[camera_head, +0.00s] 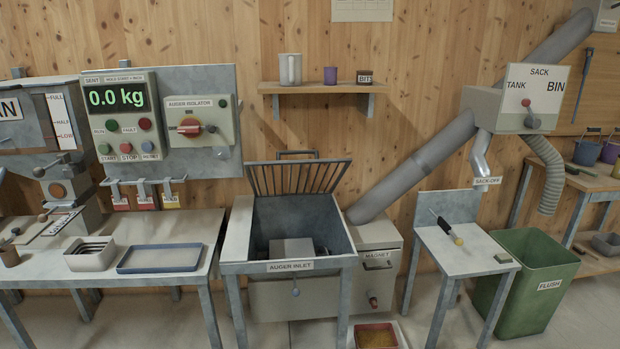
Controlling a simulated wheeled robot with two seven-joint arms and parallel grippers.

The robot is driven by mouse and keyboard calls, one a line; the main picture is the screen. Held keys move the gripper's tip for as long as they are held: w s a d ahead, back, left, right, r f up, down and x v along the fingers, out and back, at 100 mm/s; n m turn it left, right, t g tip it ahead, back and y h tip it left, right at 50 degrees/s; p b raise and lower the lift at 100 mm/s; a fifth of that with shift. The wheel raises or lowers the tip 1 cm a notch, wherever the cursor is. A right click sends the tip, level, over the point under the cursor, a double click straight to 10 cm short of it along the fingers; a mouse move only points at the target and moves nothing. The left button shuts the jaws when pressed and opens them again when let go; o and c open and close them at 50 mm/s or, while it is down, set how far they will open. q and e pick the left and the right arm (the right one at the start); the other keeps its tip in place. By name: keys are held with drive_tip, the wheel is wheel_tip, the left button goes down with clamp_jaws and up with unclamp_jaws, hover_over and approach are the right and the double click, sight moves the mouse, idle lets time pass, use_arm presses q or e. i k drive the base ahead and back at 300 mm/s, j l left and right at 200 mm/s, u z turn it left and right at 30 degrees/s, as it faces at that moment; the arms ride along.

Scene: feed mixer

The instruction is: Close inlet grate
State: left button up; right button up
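The inlet grate (298,178) is a dark barred frame with a handle on its top edge. It stands raised, leaning back at the rear of the auger inlet (290,267). The inlet is a grey metal hopper, open at the top, and its dark inside shows with a grey block in it. A small round knob (296,292) sits on its front below the label. Neither of my grippers shows in the head view.
A grey bench (190,234) with a blue tray (160,258) stands left of the inlet. A magnet box (378,262) and a slanting auger tube (400,178) are at its right. A small table (465,257) and a green flush bin (530,290) stand further right.

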sight(347, 161)
drive_tip(key=i, duration=0.75)
drive_tip(key=i+l+u, duration=0.15)
drive_tip(key=i, duration=1.35)
drive_tip(key=u, duration=0.05)
